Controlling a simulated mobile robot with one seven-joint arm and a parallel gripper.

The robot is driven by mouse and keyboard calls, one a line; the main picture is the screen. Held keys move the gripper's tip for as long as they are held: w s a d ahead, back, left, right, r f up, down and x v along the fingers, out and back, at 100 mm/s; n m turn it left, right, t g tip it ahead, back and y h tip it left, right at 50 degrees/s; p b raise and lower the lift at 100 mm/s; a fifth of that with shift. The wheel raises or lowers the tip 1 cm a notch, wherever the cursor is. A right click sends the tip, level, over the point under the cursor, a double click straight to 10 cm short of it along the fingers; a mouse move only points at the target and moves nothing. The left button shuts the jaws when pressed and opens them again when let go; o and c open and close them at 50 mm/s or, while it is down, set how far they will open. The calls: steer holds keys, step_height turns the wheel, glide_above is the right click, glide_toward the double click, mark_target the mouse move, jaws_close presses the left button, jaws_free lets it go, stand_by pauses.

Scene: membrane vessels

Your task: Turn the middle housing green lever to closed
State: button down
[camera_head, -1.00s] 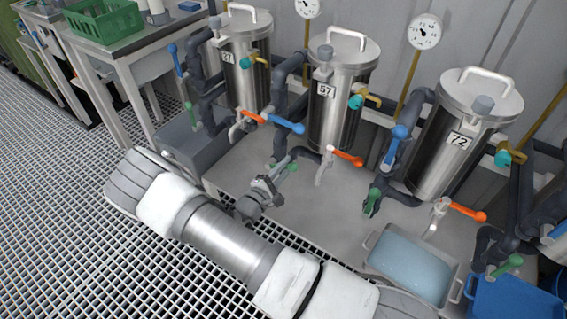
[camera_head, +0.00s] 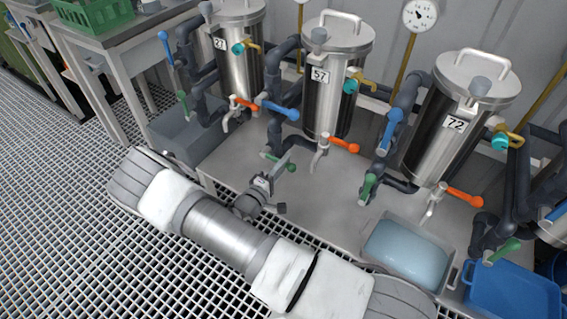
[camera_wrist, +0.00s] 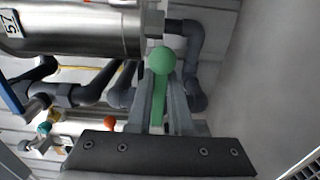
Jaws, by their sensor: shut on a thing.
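The middle housing is the steel vessel marked 57 (camera_head: 321,105); its lower side also shows in the wrist view (camera_wrist: 85,32). Its green lever (camera_head: 290,167) is low at the front left of the vessel, by the dark pipe. In the wrist view the lever (camera_wrist: 160,62) shows its round green end and a stem running between my fingers. My gripper (camera_wrist: 163,100) is shut on the stem, one grey finger on each side. In the head view my gripper (camera_head: 276,171) is at the lever and hides part of it.
Vessels marked 27 (camera_head: 238,70) and 72 (camera_head: 450,125) stand either side. An orange-handled tap (camera_head: 340,144) and a blue lever (camera_head: 281,110) are close to the gripper. A tray of liquid (camera_head: 408,250) and a blue bin (camera_head: 512,290) are at the right. The grey platform (camera_head: 318,205) is clear in front.

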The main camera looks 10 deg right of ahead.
steer(key=shift+f, duration=0.15)
steer(key=c, duration=0.8)
jaws_free()
steer(key=p+v, duration=0.3)
steer(key=v, duration=1.4)
steer(key=shift+s+a, duration=0.15)
steer(key=shift+s, duration=0.05)
